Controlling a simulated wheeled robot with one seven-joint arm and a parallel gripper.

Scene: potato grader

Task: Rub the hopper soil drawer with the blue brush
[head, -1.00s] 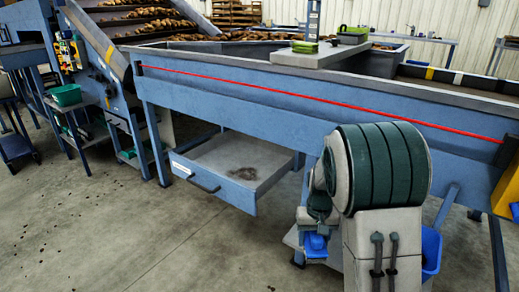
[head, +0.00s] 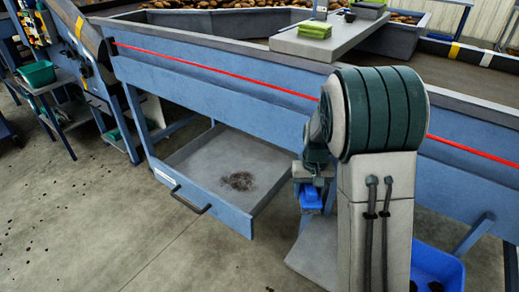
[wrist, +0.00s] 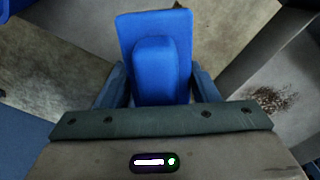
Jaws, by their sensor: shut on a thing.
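The hopper soil drawer (head: 205,165) is pulled out under the blue hopper frame, with a dark handle on its front. A patch of dark soil (head: 238,181) lies on its floor; the soil also shows at the right of the wrist view (wrist: 272,99). My gripper (wrist: 150,88) is shut on the blue brush (wrist: 154,42), one finger on each side of its raised middle. In the head view the blue brush (head: 311,197) shows to the right of the drawer, partly hidden by my arm. The brush's underside is hidden.
The hopper frame (head: 220,90) with a red line runs above the drawer. A blue bin (head: 436,268) stands at the lower right. A grey board with a green item (head: 315,30) lies across the hopper. A green crate (head: 38,73) sits at the left. The floor in front is open.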

